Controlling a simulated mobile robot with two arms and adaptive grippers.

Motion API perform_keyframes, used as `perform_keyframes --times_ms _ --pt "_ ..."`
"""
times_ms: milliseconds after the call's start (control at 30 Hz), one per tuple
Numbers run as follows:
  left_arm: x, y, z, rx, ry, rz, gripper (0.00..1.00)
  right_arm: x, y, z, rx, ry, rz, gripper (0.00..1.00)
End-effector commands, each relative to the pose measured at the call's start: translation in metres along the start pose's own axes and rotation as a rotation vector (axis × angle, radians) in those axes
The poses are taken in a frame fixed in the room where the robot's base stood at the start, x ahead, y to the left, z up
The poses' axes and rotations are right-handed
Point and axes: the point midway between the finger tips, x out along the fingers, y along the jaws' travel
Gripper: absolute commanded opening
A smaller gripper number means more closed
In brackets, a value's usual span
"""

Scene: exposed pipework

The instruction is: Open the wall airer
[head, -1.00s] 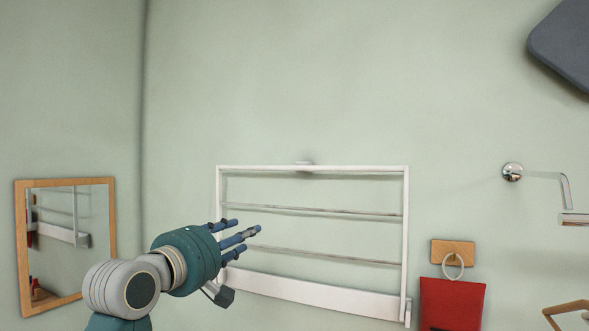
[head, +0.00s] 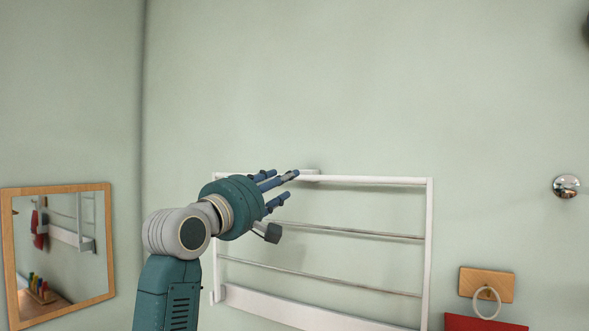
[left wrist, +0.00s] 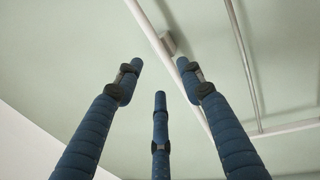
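The wall airer (head: 390,181) is a white frame with thin metal rails, standing upright and flat near the wall, its lower board (head: 270,306) at the bottom. A small white catch (head: 311,172) sits at the middle of its top bar. My left gripper (head: 284,182) is in front of the left half of the top bar, fingers spread and empty, just left of the catch. In the left wrist view, the top bar (left wrist: 150,32) and the catch (left wrist: 168,43) show beyond the three open fingers (left wrist: 160,78). Contact with the bar cannot be told. My right gripper is not in view.
A wood-framed mirror (head: 107,240) hangs at the left. A wooden plate (head: 500,280) with a ring and red cloth (head: 480,324) is right of the airer. A round chrome fitting (head: 566,186) is at the right. The wall above is bare.

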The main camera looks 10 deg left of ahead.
Motion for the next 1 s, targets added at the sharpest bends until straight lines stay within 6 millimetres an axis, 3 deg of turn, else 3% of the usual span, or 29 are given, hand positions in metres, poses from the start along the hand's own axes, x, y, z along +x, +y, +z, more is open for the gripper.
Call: perform_keyframes --times_ms 33,133,300,500,700,767,900,1000 --pt "0.012 0.004 0.001 -0.002 -0.001 -0.006 0.39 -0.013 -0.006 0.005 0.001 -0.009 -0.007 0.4" --pt "0.03 0.003 0.0 -0.001 -0.001 -0.006 0.39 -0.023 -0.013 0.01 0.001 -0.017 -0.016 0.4" --pt "0.051 0.002 0.0 0.0 0.0 -0.005 0.39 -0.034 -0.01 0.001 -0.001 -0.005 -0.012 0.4" --pt "0.06 -0.001 0.0 0.001 0.0 -0.003 0.39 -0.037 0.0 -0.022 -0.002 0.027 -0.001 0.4" --pt "0.06 -0.002 0.0 0.001 0.0 -0.002 0.39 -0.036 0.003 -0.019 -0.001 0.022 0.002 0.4" --pt "0.06 -0.002 0.0 0.001 0.0 -0.002 0.31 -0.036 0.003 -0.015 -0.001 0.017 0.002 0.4" --pt "0.06 -0.002 0.0 0.001 0.0 -0.002 0.03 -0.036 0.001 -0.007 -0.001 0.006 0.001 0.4" --pt "0.06 -0.002 0.0 0.0 0.0 -0.003 0.0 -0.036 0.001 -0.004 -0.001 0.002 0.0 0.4"
